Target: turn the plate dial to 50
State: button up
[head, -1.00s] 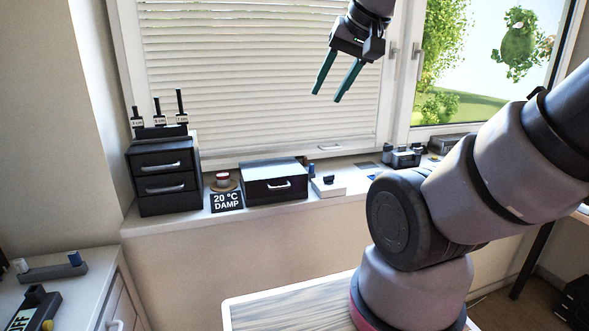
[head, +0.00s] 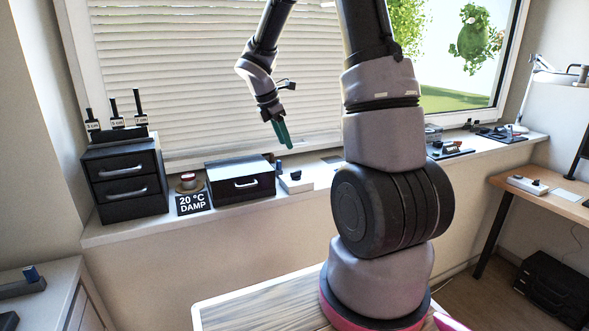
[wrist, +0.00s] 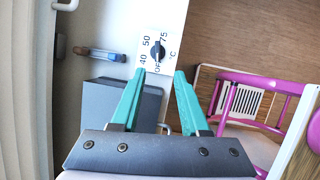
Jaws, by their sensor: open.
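The plate dial (wrist: 157,51) is a black knob on a white plate (wrist: 176,15) marked OFF, 40, 50, 75 and °C in the wrist view. The knob's exact pointing is too small to read. In the head view the white plate (head: 294,185) with its black knob lies on the window sill, right of the black drawer box. My gripper (wrist: 159,75) is open and empty. Its teal fingertips appear just below the dial in the wrist view, apart from each other. In the head view my gripper (head: 285,136) hangs above the sill near the plate.
My arm hides part of the sill.

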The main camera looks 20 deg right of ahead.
aim_at(295, 172)
jog(key=shift+n, duration=0.5)
jog(key=x, duration=1.2)
jog(key=shift+w+a, duration=0.15)
jog(key=shift+w, duration=0.1)
grip_shut()
